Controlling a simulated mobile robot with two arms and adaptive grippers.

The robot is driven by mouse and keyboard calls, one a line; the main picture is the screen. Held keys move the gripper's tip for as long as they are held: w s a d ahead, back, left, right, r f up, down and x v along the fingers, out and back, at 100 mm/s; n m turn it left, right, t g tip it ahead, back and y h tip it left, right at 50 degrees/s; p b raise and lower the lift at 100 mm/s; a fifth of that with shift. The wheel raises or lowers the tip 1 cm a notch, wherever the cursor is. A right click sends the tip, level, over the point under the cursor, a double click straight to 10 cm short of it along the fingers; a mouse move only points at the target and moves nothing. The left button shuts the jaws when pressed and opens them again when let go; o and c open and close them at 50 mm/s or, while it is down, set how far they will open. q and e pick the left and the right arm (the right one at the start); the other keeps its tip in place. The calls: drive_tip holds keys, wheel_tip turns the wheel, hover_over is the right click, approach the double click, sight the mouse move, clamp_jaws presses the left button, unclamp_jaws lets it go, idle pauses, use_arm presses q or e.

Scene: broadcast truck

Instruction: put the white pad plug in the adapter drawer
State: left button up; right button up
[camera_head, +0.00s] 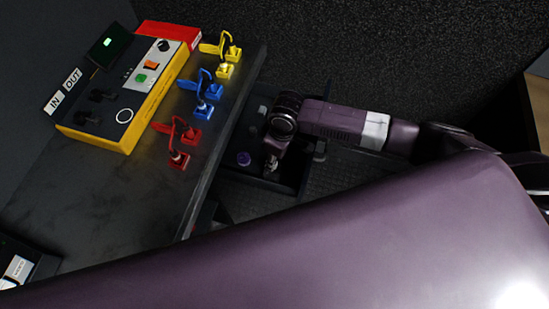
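An open dark drawer (231,172) sits below the right edge of the desk. It is probably the adapter drawer. A small purple piece (244,159) and a small grey piece (262,109) show inside it. My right arm comes in from the right, and my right gripper (272,163) points down over or into the drawer. Its fingers are dark and small, and I cannot tell whether they are open or hold anything. I cannot make out the white pad plug for sure. My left gripper is not in view.
On the desk (110,190) stands a yellow-and-red control box (130,90). Yellow (225,55), blue (204,95) and red (179,142) connector sets stand along the desk edge. A black tray with a white item (16,270) is at lower left. My large purple link covers the foreground.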

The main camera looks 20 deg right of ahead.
sight(279, 168)
wheel_tip(279, 168, up, 12)
drive_tip(key=s+d, duration=0.1)
drive_tip(key=shift+f, duration=0.1)
